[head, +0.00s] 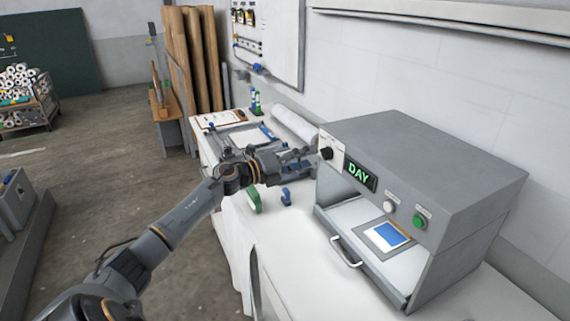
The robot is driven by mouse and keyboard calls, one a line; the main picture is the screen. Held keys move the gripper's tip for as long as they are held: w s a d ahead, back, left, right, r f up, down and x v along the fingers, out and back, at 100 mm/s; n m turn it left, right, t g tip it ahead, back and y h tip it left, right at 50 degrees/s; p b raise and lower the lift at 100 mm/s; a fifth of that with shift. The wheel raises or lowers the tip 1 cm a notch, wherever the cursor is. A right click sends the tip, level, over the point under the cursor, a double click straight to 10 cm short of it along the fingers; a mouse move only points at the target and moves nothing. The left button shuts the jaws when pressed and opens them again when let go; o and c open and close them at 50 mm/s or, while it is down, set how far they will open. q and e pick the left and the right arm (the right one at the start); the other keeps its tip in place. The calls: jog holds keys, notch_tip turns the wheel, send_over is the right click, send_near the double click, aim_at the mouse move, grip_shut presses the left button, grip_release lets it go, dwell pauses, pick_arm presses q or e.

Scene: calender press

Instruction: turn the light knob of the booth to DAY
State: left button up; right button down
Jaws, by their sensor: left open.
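The grey light booth (435,160) stands on the white bench at the right. Its black light knob (326,153) sits on a white plate at the upper left of the booth's front. The display (360,173) beside the knob reads DAY in green letters. My left gripper (308,160) is open, just left of the knob, with its fingertips close to it. I cannot tell whether they touch it. My right gripper is not in view.
A drawer-like tray with a handle (346,254) sticks out of the booth's front, with a blue sample card (389,236) inside. White and green buttons are on the booth's front. Green and blue items (254,199) lie on the bench (285,250) below my gripper. A white roll (296,127) lies behind it.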

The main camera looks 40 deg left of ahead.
pick_arm(q)
jog(key=v, duration=0.7)
jog(key=shift+s, duration=0.15)
dwell(0.5)
